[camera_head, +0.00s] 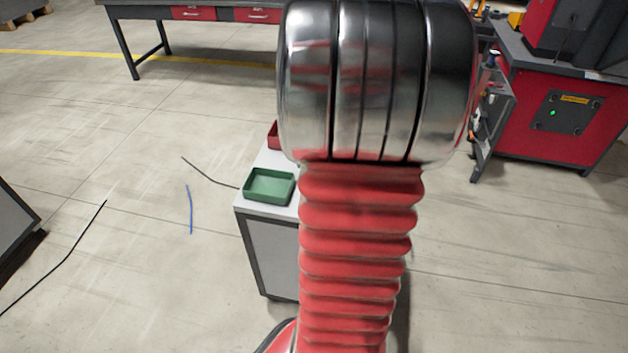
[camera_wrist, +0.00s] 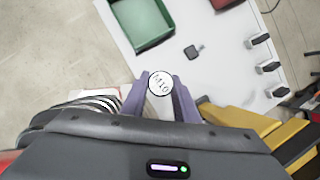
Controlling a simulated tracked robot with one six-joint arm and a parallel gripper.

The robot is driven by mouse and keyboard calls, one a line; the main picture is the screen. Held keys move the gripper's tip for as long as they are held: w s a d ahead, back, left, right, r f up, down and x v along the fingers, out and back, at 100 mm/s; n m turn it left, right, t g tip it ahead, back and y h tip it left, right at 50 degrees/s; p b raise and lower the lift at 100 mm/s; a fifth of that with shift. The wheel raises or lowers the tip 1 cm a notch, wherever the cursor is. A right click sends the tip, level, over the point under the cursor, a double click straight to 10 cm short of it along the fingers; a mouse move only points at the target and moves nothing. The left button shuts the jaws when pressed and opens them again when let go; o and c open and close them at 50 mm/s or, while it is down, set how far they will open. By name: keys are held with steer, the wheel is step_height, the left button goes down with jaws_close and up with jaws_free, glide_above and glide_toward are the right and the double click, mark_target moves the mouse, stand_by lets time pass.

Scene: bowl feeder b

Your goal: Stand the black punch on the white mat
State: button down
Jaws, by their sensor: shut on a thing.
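My gripper (camera_wrist: 160,86) shows in the wrist view, its two purple-grey fingers closed on a piece with a round white end face marked M10 (camera_wrist: 159,84). The fingers hide most of its body, so I cannot tell its colour or whether it is the black punch. A small dark piece (camera_wrist: 194,51) lies on the white bench top (camera_wrist: 218,60), beyond the fingers and apart from them. I cannot make out the white mat for certain. In the head view my own arm hides my gripper and much of the bench (camera_head: 270,233).
A green tray (camera_wrist: 146,22) stands on the bench, also in the head view (camera_head: 268,187). A red tray (camera_head: 273,136) is behind it. Several dark blocks with white faces (camera_wrist: 268,67) and a yellow-and-dark thing (camera_wrist: 237,116) lie to the right. Open floor surrounds the bench's left side.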

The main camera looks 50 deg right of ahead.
steer(key=shift+w+d, duration=0.15)
steer(key=shift+w, duration=0.1)
steer(key=w+d+n, duration=0.1)
steer(key=w+d, duration=0.2)
steer(key=w, duration=0.3)
steer(key=w+d+r+n+y, duration=0.1)
steer(key=w+d, duration=0.1)
steer(key=w, duration=0.5)
steer(key=w+d+r+n+t, duration=0.1)
steer(key=w+d, duration=0.2)
steer(key=w, duration=0.4)
steer(key=shift+d+r+n+y, duration=0.25)
steer(key=shift+d+n+y, duration=0.05)
steer(key=shift+d+y, duration=0.1)
